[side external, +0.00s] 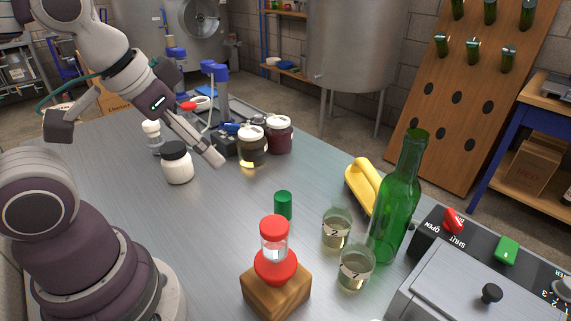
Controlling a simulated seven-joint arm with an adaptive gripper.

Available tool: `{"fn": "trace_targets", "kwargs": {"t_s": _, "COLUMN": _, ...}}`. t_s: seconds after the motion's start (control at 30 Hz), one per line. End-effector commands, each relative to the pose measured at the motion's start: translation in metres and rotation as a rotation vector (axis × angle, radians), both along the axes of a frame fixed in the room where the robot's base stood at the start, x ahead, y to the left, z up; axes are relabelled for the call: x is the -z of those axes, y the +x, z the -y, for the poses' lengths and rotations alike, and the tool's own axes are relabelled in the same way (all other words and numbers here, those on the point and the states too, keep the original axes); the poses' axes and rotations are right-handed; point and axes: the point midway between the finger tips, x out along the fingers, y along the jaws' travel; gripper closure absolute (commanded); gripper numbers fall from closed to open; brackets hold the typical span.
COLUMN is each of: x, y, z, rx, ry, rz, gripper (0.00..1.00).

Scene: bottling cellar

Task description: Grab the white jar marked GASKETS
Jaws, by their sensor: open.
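A white jar (177,166) with a black lid stands upright on the grey table (130,211). No GASKETS lettering can be read on the side facing this view. My gripper (212,156) reaches down from the upper left, with its tip just right of the jar in the picture. It is open and holds nothing that I can see. One finger seems to hide the other, and I cannot tell the depth between gripper and jar.
A small white-topped container (152,132) stands behind the jar. Dark jars (252,148) stand right of my gripper. A green cap (283,205), sand timer (274,255), beakers (336,230) and green bottle (396,205) stand nearer.

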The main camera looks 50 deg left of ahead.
Motion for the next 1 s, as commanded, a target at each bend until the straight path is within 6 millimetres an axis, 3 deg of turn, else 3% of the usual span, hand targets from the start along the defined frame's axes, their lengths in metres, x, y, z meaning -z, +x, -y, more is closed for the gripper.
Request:
{"fn": "trace_targets", "kwargs": {"t_s": 0.1, "x": 0.0, "y": 0.0, "z": 0.0, "rx": 0.0, "ry": 0.0, "rz": 0.0, "gripper": 0.37}}
{"fn": "trace_targets", "kwargs": {"t_s": 0.4, "x": 0.0, "y": 0.0, "z": 0.0, "rx": 0.0, "ry": 0.0, "rz": 0.0, "gripper": 0.0}}
{"fn": "trace_targets", "kwargs": {"t_s": 0.77, "x": 0.001, "y": 0.005, "z": -0.006, "rx": -0.037, "ry": -0.004, "rz": -0.007, "gripper": 0.0}}
{"fn": "trace_targets", "kwargs": {"t_s": 0.87, "x": 0.006, "y": 0.025, "z": -0.033, "rx": -0.192, "ry": -0.019, "rz": -0.03, "gripper": 0.0}}
{"fn": "trace_targets", "kwargs": {"t_s": 1.0, "x": 0.032, "y": 0.051, "z": -0.111, "rx": -0.525, "ry": -0.042, "rz": -0.059, "gripper": 0.0}}
